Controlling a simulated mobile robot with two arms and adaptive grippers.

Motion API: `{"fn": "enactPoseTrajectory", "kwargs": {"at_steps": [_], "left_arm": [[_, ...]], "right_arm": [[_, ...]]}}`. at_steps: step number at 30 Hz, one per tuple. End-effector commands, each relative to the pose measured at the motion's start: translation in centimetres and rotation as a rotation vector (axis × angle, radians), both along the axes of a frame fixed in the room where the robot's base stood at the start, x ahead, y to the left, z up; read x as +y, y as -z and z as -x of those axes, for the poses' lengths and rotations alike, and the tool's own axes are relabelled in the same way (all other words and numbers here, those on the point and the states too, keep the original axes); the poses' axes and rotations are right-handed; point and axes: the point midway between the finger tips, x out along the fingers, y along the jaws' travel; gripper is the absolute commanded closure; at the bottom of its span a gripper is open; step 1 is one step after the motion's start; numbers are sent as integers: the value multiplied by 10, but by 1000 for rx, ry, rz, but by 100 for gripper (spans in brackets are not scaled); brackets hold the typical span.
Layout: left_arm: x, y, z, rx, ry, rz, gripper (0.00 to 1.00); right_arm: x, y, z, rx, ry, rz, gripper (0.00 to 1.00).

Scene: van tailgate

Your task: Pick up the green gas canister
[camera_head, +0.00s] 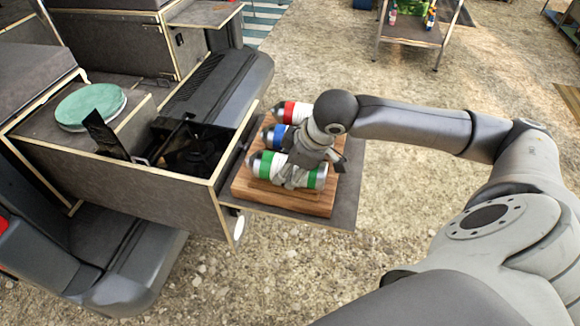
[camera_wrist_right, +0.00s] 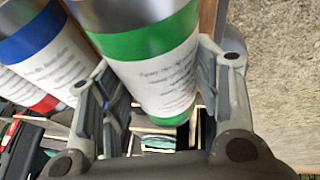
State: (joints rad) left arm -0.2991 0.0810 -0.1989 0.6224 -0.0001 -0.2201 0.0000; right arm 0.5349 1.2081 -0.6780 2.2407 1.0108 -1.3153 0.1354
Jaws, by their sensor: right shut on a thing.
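The green gas canister (camera_head: 264,164) is a silver and white cylinder with green bands. It lies on a wooden board in the head view, nearest of several canisters. In the right wrist view the green canister (camera_wrist_right: 157,70) sits between the fingers. My right gripper (camera_head: 296,178) reaches down over its right half and is shut on it. The right gripper's fingers (camera_wrist_right: 155,110) show on both sides of it in the wrist view. I cannot tell whether it is lifted off the board. My left gripper is not in view.
A blue-banded canister (camera_head: 272,135) and a red-banded canister (camera_head: 290,110) lie just behind on the wooden board (camera_head: 300,204). The board rests on a dark pull-out shelf (camera_head: 342,205). Open gravel lies right.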

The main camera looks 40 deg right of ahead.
Motion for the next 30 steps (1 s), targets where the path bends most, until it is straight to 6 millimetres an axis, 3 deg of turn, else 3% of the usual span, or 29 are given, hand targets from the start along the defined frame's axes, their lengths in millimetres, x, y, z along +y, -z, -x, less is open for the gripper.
{"fn": "enactPoseTrajectory", "kwargs": {"at_steps": [6, 14, 17, 30], "left_arm": [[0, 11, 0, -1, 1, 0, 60], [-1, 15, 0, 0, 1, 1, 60], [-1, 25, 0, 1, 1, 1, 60], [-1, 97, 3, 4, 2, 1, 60]], "right_arm": [[0, -29, -2, -11, 0, 0, 76], [3, -89, 50, -10, -1, 6, 76], [4, -93, 72, -6, 0, 6, 76], [9, -97, 85, -8, 9, -11, 76]]}}
